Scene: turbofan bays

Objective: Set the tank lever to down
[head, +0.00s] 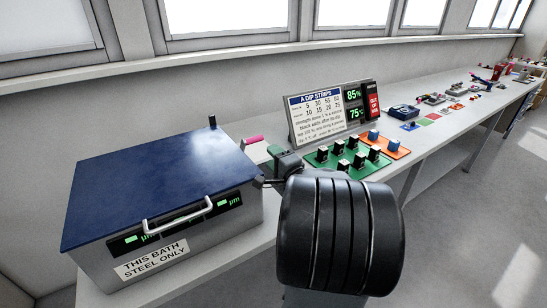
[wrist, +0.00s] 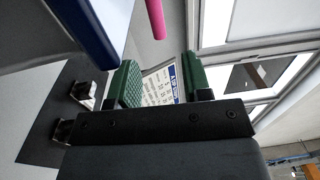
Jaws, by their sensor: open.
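The tank (head: 190,245) is a grey bath with a closed blue lid (head: 150,180), a front handle and a label reading "THIS BATH STEEL ONLY". A pink bar (head: 253,139), which looks like the tank lever's grip, sticks out behind the tank's right side. It also shows in the wrist view (wrist: 155,18), beyond the fingertips. Its mounting is hidden, so I cannot tell its setting. My gripper (head: 270,160) is beside the tank's right edge, near the pink bar but apart from it. In the wrist view its green-padded fingers (wrist: 160,78) are spread, with nothing between them.
A dip strips sign (head: 320,113) with green readouts stands behind my gripper. A green board with black parts (head: 350,160) and an orange board (head: 385,146) lie to its right. A small dark post (head: 212,121) rises at the lid's back corner. The bench continues right with small items.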

